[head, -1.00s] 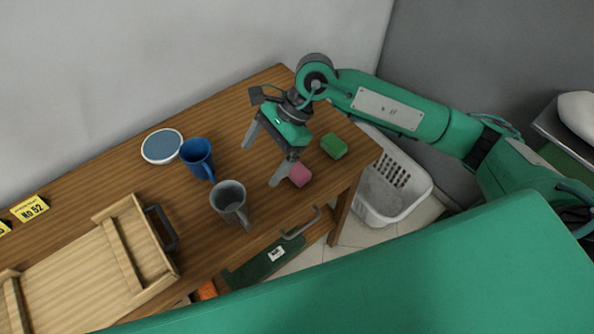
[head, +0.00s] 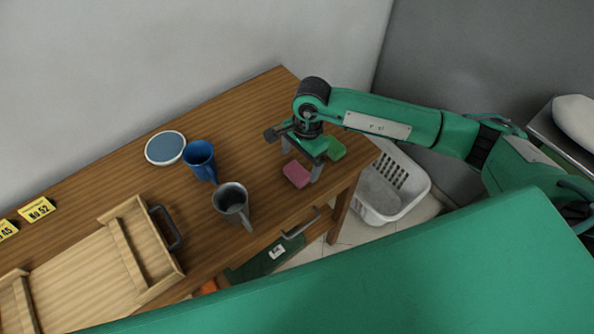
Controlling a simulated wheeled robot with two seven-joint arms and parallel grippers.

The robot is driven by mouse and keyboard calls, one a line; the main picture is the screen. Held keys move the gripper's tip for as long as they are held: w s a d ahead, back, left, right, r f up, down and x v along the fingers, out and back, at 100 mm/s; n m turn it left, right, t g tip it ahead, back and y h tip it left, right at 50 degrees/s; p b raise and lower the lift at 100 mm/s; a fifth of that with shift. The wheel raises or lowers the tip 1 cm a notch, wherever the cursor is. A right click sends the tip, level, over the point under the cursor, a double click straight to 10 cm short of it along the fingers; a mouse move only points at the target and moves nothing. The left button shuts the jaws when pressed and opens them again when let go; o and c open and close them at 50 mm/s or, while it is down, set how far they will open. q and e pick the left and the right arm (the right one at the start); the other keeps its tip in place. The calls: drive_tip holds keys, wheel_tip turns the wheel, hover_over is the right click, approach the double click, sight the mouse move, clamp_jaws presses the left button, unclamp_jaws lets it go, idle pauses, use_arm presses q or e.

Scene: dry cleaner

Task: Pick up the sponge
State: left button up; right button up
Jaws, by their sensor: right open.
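A pink sponge-like block (head: 297,174) lies on the wooden table near its right end. My right gripper (head: 301,162) points down over this end of the table, open, with nothing held. One finger is just right of the pink block, the other behind it to the left. I cannot tell how high the fingertips are or whether they touch a block. My left gripper is out of view.
A grey mug (head: 232,205), a blue mug (head: 200,160) and a blue-topped round dish (head: 165,148) stand left of the blocks. A wooden tray (head: 91,269) and yellow number cards (head: 37,209) are further left. A white basket (head: 402,188) stands beyond the table's right edge.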

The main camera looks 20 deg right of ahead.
sight(297, 171)
drive_tip(key=shift+a+f+p, duration=0.15)
drive_tip(key=shift+f+p, duration=0.2)
drive_tip(key=f, duration=0.1)
drive_tip(key=f+p, duration=0.1)
drive_tip(key=f, duration=0.1)
drive_tip(key=shift+a+f+p, duration=0.15)
drive_tip(key=shift+a+p, duration=0.15)
drive_tip(key=shift+p, duration=0.05)
drive_tip(key=shift+f, duration=0.45)
drive_tip(key=c, duration=1)
